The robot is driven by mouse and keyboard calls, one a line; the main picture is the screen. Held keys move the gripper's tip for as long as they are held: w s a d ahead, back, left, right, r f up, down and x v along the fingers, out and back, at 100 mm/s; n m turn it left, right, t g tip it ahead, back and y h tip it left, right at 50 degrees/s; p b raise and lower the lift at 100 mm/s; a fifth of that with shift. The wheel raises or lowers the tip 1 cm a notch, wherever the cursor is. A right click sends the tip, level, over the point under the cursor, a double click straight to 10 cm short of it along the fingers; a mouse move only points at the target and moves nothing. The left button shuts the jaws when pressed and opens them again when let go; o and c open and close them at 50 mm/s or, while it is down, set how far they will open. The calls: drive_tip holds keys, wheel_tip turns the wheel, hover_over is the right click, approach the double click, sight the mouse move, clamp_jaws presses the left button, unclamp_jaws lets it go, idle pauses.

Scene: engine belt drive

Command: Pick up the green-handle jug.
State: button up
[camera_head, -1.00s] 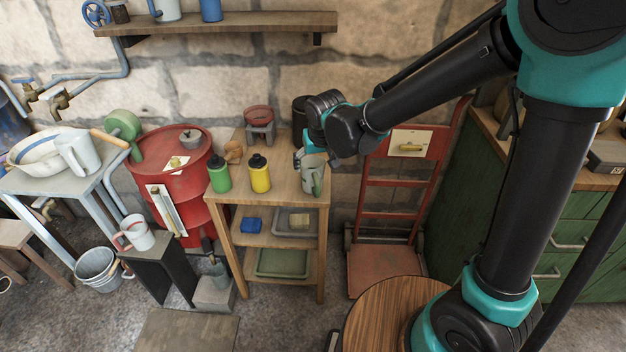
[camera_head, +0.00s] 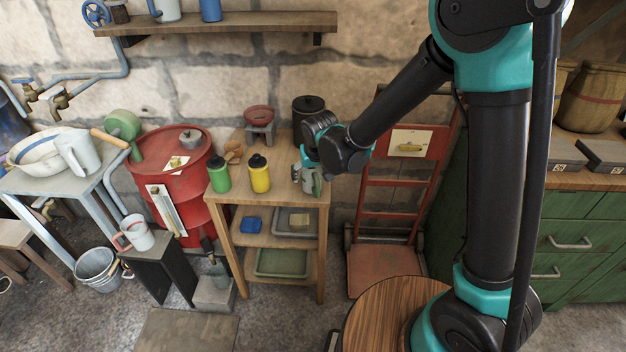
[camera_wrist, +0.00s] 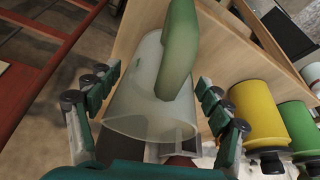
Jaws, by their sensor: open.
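The green-handle jug is a pale grey, translucent-looking jug (camera_wrist: 145,90) with a thick green handle (camera_wrist: 180,48). In the head view the jug (camera_head: 317,184) stands at the right end of the small wooden shelf unit's top, partly hidden by my gripper (camera_head: 308,176). In the wrist view my gripper (camera_wrist: 155,108) is open, with one finger on each side of the jug. Gaps show between the fingers and the jug's wall, so I see no clear contact. The handle points away from my palm in the wrist view.
A yellow bottle (camera_head: 259,175) and a green bottle (camera_head: 219,174) stand left of the jug on the wooden unit (camera_head: 285,188). A dark lidded pot (camera_head: 307,112) and a red bowl on a stand (camera_head: 259,114) are behind. A red hand truck (camera_head: 390,192) stands to the right.

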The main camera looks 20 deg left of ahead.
drive_tip(key=c, duration=1.4)
drive_tip(key=shift+o, duration=0.2)
drive_tip(key=shift+r, duration=0.2)
